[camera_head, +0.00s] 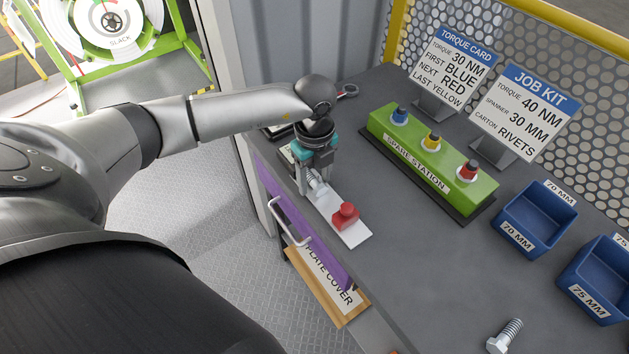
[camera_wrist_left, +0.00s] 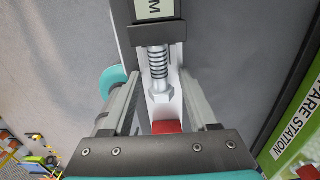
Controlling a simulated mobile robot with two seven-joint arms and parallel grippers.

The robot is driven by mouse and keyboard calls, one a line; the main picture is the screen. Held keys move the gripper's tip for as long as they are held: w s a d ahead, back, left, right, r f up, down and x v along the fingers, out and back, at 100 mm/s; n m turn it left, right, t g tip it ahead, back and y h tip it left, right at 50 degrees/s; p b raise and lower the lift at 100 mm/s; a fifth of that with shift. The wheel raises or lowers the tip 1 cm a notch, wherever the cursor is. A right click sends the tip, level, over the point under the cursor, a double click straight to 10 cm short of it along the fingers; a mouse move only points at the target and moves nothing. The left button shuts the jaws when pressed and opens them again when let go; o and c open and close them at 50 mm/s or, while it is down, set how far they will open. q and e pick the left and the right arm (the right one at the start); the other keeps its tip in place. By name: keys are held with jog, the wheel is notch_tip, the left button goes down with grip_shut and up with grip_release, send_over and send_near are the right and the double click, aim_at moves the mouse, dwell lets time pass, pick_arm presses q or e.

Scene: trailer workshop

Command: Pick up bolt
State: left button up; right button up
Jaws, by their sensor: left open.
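A silver bolt (camera_head: 314,181) lies on a white plate (camera_head: 352,234) near the left edge of the grey bench. My left gripper (camera_head: 314,178) is open and points down over the bolt. In the left wrist view the bolt (camera_wrist_left: 158,65) lies between the two open fingers (camera_wrist_left: 160,88), its hex head toward the gripper's body and its threaded end at a dark block (camera_wrist_left: 158,30). I see gaps between the fingers and the bolt. A second silver bolt (camera_head: 505,336) lies loose at the front right of the bench. My right gripper is not in view.
A red knob (camera_head: 345,215) stands on the white plate close to my left gripper. The green spare station (camera_head: 428,160) with coloured pegs stands to the right. Blue bins (camera_head: 537,218) are farther right, sign cards (camera_head: 521,110) behind. The middle front of the bench is clear.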

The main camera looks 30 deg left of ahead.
pick_arm(q)
grip_shut()
dwell(0.3)
dwell(1.0)
